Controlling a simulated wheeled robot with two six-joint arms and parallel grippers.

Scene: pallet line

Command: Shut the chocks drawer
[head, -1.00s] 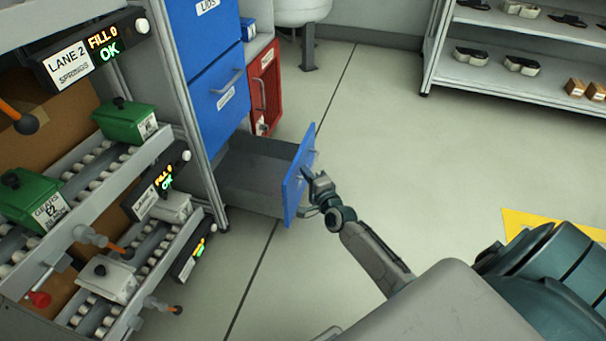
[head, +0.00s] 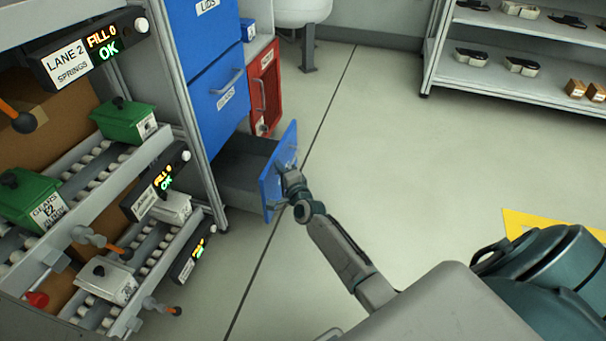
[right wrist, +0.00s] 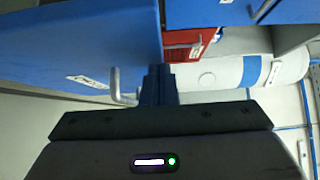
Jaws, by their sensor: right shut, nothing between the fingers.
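The open bottom drawer has a blue front (head: 281,165) and a grey tray (head: 238,170); it sticks out of the blue cabinet in the head view. My right gripper (head: 290,180) is shut and empty, with its fingers at the outer face of the drawer front. In the right wrist view the shut fingers (right wrist: 158,85) are by the blue drawer front (right wrist: 80,45), beside its handle (right wrist: 118,90). The drawer's label is too small to read. My left gripper is not in view.
Two closed blue drawers (head: 220,85) are above. A red cabinet (head: 264,90) stands behind. Lane racks with green bins (head: 125,122) are at left, and a shelf (head: 520,70) is at the back right.

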